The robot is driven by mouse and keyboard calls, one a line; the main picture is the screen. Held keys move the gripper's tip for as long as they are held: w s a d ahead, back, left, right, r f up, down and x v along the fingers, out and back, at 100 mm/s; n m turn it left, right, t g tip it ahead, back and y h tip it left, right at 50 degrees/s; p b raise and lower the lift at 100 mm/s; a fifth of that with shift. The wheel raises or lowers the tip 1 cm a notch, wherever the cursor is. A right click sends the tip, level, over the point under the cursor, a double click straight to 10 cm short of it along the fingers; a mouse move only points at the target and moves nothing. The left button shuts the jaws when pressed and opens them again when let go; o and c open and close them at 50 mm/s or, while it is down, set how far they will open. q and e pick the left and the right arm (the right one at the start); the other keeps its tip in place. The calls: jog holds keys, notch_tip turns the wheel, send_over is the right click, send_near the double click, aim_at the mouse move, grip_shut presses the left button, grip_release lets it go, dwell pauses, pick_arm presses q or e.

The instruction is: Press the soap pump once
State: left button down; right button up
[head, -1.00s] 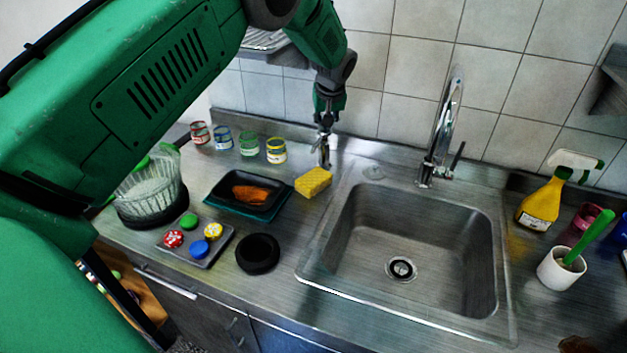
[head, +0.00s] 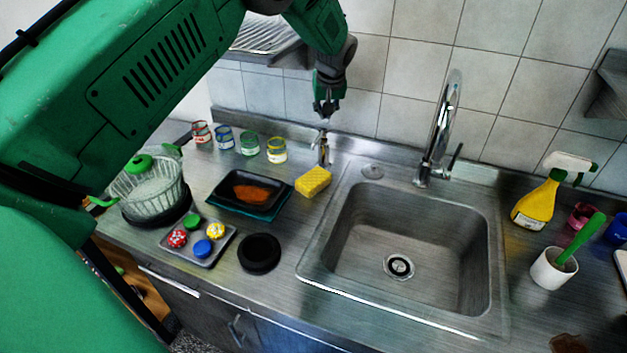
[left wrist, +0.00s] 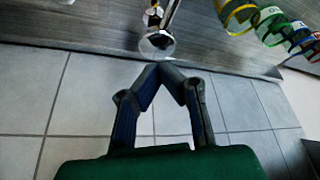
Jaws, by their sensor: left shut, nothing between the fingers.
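The soap pump (head: 323,150) is a small chrome dispenser standing upright at the back of the counter, just left of the sink and behind the yellow sponge. My left gripper (head: 327,113) is above the pump's top, pointing down, with a small visible gap between them. It is shut and empty. In the left wrist view the fingertips of my left gripper (left wrist: 172,68) meet, and the shiny round top of the soap pump (left wrist: 157,42) shows just beyond them. My right gripper is in neither view.
The sponge (head: 313,181) lies in front of the pump. The sink (head: 345,240) and tall faucet (head: 440,130) are to its right. Several jars (head: 249,143) stand to its left along the back wall. A black tray (head: 225,190) lies front left.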

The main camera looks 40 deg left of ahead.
pick_arm(q)
jog(key=shift+r, duration=0.1)
notch_tip(320, 180, up, 6)
jog(key=p, duration=0.4)
dwell(0.7)
